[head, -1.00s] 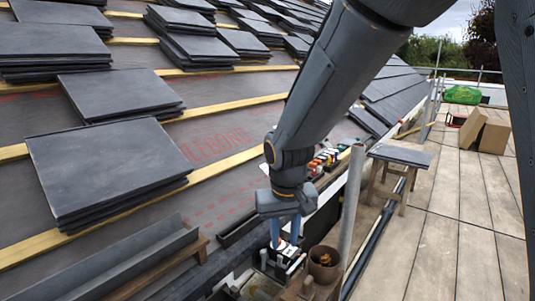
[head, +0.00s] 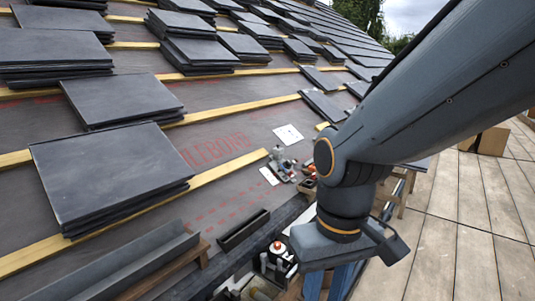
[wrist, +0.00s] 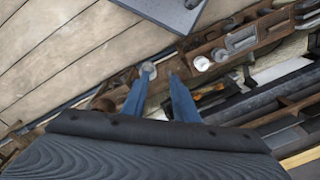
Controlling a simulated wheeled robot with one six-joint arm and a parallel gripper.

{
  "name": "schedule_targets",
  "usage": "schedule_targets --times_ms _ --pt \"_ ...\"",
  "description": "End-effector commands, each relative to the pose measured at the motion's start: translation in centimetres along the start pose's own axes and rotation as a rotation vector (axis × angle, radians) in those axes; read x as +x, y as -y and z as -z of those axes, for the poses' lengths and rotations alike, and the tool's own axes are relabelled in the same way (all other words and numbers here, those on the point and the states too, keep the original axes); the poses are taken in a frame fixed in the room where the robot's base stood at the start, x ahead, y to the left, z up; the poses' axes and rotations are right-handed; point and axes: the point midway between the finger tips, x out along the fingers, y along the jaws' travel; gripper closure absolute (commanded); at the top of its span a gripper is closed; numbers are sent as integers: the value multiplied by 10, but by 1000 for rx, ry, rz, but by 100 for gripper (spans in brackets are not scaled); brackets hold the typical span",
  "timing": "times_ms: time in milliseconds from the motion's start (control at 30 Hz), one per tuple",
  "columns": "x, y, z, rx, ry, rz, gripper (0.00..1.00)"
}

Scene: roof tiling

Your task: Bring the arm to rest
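My arm reaches in from the upper right of the head view and bends down at a wrist joint. My gripper (head: 327,288) is at the bottom edge there, its two blue fingers pointing down and their tips cut off by the frame. In the wrist view both blue fingers (wrist: 160,80) stand apart with a gap between them. Nothing shows held between them. My gripper hangs above the cluttered edge between roof and boards, to the right of a caddy with a black bottle (head: 275,255).
Slate stacks (head: 110,178) rest on the roof battens at left. A grey gutter length (head: 120,265) lies at lower left. Small tools and white cards (head: 288,135) lie mid-roof. Cardboard boxes (head: 490,141) stand on the scaffold boards (head: 460,230), which are otherwise largely clear.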

Motion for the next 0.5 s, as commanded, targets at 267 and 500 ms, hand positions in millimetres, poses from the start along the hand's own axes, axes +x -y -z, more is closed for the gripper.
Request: schedule_targets --times_ms 267,500 --pt "-30 -16 -3 62 1 -10 73" --pt "-68 -40 -10 147 3 -24 73"
